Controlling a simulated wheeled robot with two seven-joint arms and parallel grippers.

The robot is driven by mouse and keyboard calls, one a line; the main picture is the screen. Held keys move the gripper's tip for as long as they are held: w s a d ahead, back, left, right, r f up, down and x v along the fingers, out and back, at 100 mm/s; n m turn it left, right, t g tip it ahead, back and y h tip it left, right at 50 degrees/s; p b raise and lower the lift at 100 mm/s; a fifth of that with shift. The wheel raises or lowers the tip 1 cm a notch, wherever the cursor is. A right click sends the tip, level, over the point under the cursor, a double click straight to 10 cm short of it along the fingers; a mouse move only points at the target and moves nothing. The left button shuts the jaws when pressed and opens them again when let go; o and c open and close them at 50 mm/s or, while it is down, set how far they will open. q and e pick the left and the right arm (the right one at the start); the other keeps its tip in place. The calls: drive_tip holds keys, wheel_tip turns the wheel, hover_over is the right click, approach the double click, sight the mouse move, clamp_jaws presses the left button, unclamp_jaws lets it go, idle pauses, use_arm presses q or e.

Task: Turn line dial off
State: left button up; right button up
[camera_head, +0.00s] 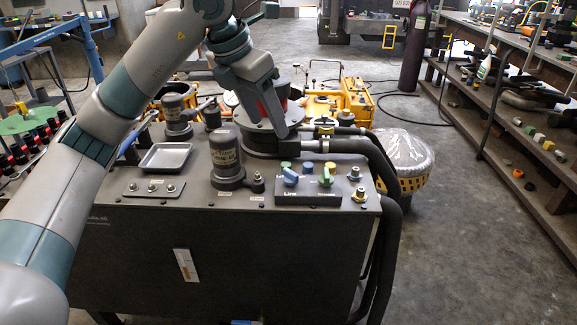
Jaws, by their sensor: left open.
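A dark control box (340,197) sits on the front right of the machine top. My left gripper (280,127) is open, pointing down above the round flanged part behind the box, and is apart from both dials. Its fingertips are partly hard to make out. My right gripper is not in view.
A dark cylindrical motor (226,160) stands left of the control box. A metal tray (165,157) lies farther left. Thick black hoses (370,150) curve down the machine's right side.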

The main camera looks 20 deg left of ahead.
sight(290, 171)
use_arm(q)
drive_tip(key=p+x, duration=0.1)
drive_tip(key=x, duration=1.3)
drive_tip(key=shift+w+f, duration=0.25)
drive_tip(key=shift+f, duration=0.05)
drive_tip(key=shift+w+d+f, duration=0.15)
drive_tip(key=shift+w+f, duration=0.05)
drive_tip(key=shift+f, duration=0.5)
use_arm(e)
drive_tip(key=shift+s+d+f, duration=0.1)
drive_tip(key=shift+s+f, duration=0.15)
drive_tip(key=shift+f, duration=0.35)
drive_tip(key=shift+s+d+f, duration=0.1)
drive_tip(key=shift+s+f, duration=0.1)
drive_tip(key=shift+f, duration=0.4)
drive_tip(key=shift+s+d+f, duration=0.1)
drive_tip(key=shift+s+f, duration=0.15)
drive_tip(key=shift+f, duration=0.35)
use_arm(q)
drive_tip(key=c, duration=0.9)
drive_tip(key=shift+c, duration=0.7)
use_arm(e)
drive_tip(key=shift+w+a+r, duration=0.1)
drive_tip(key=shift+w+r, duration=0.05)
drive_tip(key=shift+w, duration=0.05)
